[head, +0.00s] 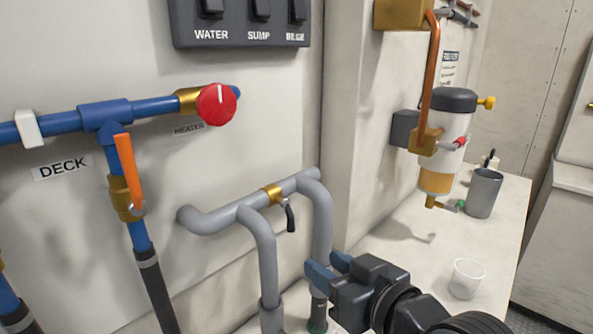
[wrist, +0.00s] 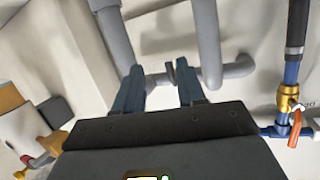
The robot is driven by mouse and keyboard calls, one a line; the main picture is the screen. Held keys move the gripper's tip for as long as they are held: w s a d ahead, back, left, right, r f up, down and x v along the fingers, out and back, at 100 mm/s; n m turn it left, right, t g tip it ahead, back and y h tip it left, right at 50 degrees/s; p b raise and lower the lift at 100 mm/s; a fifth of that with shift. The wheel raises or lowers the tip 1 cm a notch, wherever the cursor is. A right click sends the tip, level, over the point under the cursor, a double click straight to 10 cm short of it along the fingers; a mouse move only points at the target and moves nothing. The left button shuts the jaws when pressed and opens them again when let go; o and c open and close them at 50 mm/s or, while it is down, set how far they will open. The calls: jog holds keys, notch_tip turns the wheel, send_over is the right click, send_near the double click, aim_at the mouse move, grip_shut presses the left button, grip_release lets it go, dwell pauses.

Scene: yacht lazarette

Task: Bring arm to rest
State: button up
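My gripper (head: 322,265) is at the lower middle of the head view, in front of the grey pipes. Its two blue fingers stand apart with nothing seen between them. In the wrist view my gripper (wrist: 160,80) also shows open, its fingers pointing towards the grey pipework (wrist: 212,45). A small black valve lever (head: 290,216) hangs from the brass collar on the grey pipe (head: 240,214). The fingertips look close to the pipes; I cannot tell whether they touch. My arm reaches in from the lower right.
Blue pipework with a red knob (head: 217,104) and an orange lever (head: 128,170) runs along the left wall. A filter unit (head: 447,140) hangs on the right. A grey cup (head: 483,193) and a clear cup (head: 466,279) stand on the white counter (head: 395,245).

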jog(key=s+d+f+m+t+h, duration=0.1)
jog(key=s+d+f+m+h, duration=0.2)
jog(key=s, duration=0.4)
jog(key=s+d+f+h, duration=0.1)
jog(key=s+d+f, duration=0.2)
jog(key=s+f, duration=0.25)
jog(key=s+d+f+m+t+h, duration=0.1)
jog(key=s+d+f+m, duration=0.2)
jog(key=s, duration=0.5)
jog(key=s+d+r+h, duration=0.1)
jog(key=s+d, duration=0.2)
jog(key=s, duration=0.6)
jog(key=s+d+r+n+h, duration=0.1)
jog(key=s+d+r, duration=0.1)
jog(key=s, duration=0.7)
jog(key=shift+s+d, duration=0.35)
jog(key=shift+d, duration=0.35)
jog(key=shift+r, duration=0.1)
jog(key=shift+c, duration=0.4)
